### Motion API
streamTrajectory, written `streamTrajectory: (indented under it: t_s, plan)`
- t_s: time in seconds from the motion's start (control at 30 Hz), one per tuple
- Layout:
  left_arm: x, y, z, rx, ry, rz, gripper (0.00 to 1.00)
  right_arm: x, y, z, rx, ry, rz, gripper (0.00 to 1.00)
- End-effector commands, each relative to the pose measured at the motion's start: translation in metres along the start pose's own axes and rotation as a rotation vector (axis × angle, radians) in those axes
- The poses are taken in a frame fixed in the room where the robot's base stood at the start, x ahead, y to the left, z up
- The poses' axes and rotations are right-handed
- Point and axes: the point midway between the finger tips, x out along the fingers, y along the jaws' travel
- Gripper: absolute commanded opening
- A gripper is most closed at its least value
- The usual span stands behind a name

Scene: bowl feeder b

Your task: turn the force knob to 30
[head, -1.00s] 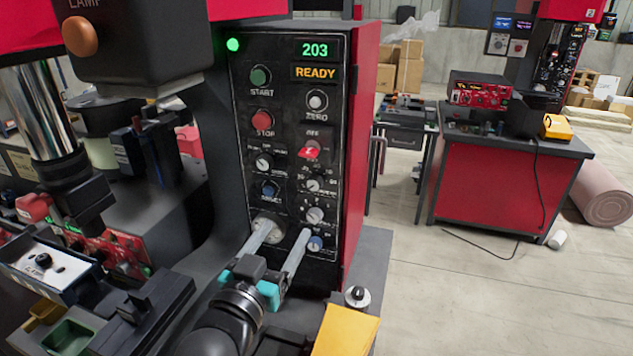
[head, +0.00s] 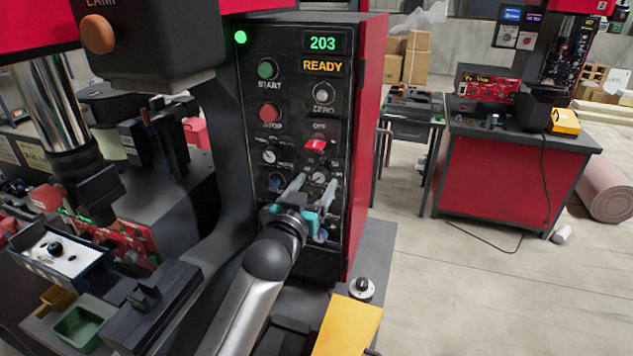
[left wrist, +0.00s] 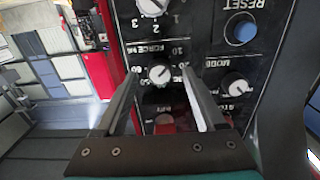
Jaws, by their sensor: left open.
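The force knob (left wrist: 158,74) is a small round knob on the black control panel, under an upside-down "FORCE kN" label in the left wrist view. Its white mark is too small to read against the scale. In the head view the knob (head: 319,178) sits below the red switch, near my left fingertips. My left gripper (head: 317,181) is open, its two long grey fingers pointing at the panel. In the left wrist view the fingers (left wrist: 162,76) stand one on each side of the knob, with gaps. Contact with the panel cannot be told. My right gripper is not in view.
The mode knob (left wrist: 235,86) and blue reset knob (left wrist: 241,30) are close by. A numbered knob (left wrist: 152,5) is also near. The red switch (head: 317,145) is just above the force knob. The panel display (head: 323,42) reads 203, and another (head: 323,67) reads READY.

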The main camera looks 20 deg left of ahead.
Motion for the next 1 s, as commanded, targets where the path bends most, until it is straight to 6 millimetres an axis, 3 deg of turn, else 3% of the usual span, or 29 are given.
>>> streamTrajectory:
  t_s: [0.2, 0.5, 1.0]
  plan:
    - [0.0116, 0.0002, 0.0002, 0.0, -0.001, 0.0, 0.71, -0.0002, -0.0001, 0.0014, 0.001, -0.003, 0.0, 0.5]
    - [0.0126, 0.0003, 0.0, 0.0, 0.0, 0.0, 0.7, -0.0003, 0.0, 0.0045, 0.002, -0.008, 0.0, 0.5]
    - [0.0123, 0.0002, 0.0001, 0.0, 0.0, 0.0, 0.14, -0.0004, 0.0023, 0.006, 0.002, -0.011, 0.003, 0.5]
